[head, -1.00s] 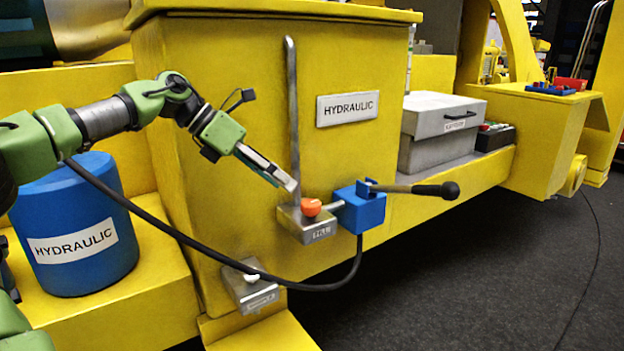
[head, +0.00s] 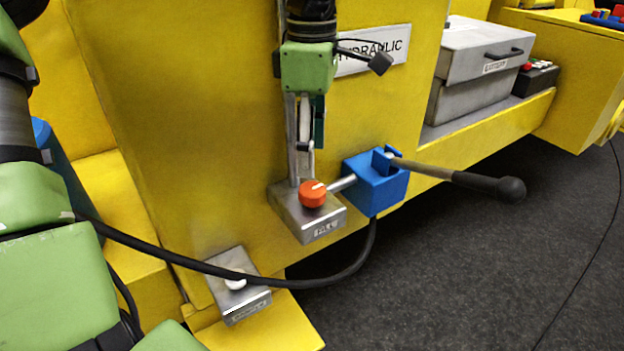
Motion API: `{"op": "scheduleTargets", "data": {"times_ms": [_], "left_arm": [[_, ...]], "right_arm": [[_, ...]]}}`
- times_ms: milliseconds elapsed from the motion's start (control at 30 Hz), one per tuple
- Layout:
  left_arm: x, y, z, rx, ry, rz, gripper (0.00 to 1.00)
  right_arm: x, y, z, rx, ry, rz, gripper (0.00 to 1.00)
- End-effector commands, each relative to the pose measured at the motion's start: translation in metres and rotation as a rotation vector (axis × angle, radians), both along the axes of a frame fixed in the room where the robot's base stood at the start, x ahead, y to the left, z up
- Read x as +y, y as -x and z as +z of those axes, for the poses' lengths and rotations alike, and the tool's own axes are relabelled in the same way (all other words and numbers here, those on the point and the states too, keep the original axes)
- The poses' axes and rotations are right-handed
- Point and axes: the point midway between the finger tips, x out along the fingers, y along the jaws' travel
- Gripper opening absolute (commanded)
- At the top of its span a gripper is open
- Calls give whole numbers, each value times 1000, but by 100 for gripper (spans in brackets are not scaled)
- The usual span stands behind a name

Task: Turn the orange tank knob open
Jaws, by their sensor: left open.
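The orange tank knob (head: 313,194) sits on top of a grey metal block (head: 322,223) with a small label that seems to read FILL. A pale line marks the knob's top. My left gripper (head: 305,170) points down just above and behind the knob, its fingers open and apart from it as far as I can see. The gripper and wrist cover most of the upright metal pipe behind the block. My right gripper is not in view.
A blue valve block (head: 376,184) with a black-handled lever (head: 490,186) stands right of the knob, joined by a short rod. A black hose (head: 190,264) runs below. A lower metal block (head: 240,290) has a white knob. A grey box (head: 475,65) stands on the yellow ledge.

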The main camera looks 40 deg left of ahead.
Motion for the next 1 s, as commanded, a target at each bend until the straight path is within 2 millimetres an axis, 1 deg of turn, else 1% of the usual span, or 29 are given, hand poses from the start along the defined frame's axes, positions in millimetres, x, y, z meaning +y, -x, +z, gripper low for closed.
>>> {"op": "scheduleTargets", "data": {"times_ms": [33,100,200,300,400,567,800,833,867,900,967,1000], "left_arm": [[1,1,-11,4,0,-1,51],[0,1,-26,5,1,0,51],[0,0,-45,4,2,1,51],[0,0,-60,2,1,2,51],[1,0,-71,1,0,2,51],[1,-1,-79,-1,1,3,51],[1,-1,-80,-3,1,3,51],[0,-1,-80,-3,1,3,48],[0,-1,-80,-3,1,3,40],[0,-1,-80,-3,1,3,30],[1,-1,-80,-3,1,3,14],[0,-1,-80,-3,1,3,12]], "right_arm": [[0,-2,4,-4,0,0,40],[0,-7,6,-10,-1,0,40],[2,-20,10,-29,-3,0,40],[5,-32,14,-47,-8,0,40],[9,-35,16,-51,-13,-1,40],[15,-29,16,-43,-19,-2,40],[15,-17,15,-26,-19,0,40],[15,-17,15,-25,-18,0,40],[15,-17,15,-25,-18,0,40],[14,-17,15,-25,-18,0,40],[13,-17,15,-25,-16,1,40],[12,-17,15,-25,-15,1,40]]}}
